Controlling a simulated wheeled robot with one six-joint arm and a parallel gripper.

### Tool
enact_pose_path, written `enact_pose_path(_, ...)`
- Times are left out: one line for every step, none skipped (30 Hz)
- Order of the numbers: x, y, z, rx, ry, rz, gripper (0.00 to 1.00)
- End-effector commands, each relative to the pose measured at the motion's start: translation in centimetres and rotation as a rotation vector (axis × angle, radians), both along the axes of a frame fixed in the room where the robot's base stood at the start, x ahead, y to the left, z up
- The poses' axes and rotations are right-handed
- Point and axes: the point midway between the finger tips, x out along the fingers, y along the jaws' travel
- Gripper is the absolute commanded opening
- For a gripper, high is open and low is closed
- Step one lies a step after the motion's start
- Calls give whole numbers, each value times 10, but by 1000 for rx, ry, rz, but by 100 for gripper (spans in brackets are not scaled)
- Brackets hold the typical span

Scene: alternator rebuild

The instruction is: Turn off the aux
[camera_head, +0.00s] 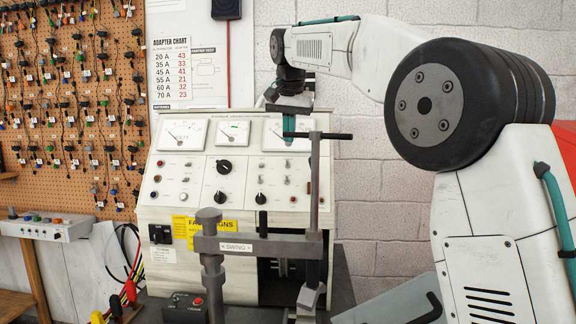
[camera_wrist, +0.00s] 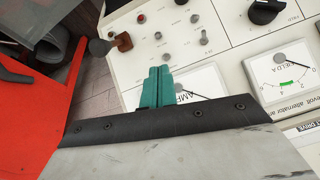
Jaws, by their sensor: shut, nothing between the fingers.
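The white test bench panel (camera_head: 237,190) carries meters, dark knobs, small toggle switches and indicator lights. Small toggles (camera_head: 287,180) sit on its right part, below the right meter; I cannot read which one is labelled aux. My gripper (camera_head: 289,130), with teal fingers, hangs in front of the right meter, above these toggles. In the wrist view my gripper (camera_wrist: 156,88) is shut and empty. Its fingers point toward the metal toggles (camera_wrist: 168,57) and cover part of a meter (camera_wrist: 185,88). I cannot tell the toggles' positions.
A grey swing arm (camera_head: 265,246) on posts stands before the panel. An upright clamp with a dark cross handle (camera_head: 318,135) stands just right of my gripper. A pegboard of adapters (camera_head: 70,100) hangs at left. A red surface (camera_wrist: 40,100) fills the wrist view's left.

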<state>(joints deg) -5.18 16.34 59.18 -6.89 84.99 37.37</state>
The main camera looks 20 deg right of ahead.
Motion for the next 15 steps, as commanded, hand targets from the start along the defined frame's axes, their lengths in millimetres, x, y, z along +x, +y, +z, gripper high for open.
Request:
enact_pose_path(0, 0, 0, 0, 0, 0, 0)
enact_pose_path(0, 0, 0, 0, 0, 0, 0)
enact_pose_path(0, 0, 0, 0, 0, 0, 0)
enact_pose_path(0, 0, 0, 0, 0, 0, 0)
enact_pose_path(0, 0, -1, 0, 0, 0, 0)
enact_pose_path(1, -1, -3, -1, 1, 0, 0)
enact_pose_path(2, -1, -4, 0, 0, -1, 0)
enact_pose_path(3, -1, -7, 0, 0, -1, 0)
enact_pose_path(4, -2, -11, 0, 3, -1, 0)
enact_pose_path(5, -3, -16, 0, 3, -1, 0)
enact_pose_path(7, -3, -20, 0, 3, -1, 0)
enact_pose_path(9, -4, -27, 0, 4, -3, 0)
enact_pose_path(11, -5, -32, 0, 4, -3, 0)
enact_pose_path(13, -6, -37, 0, 3, -4, 0)
enact_pose_path(16, -7, -45, 0, 4, -3, 0)
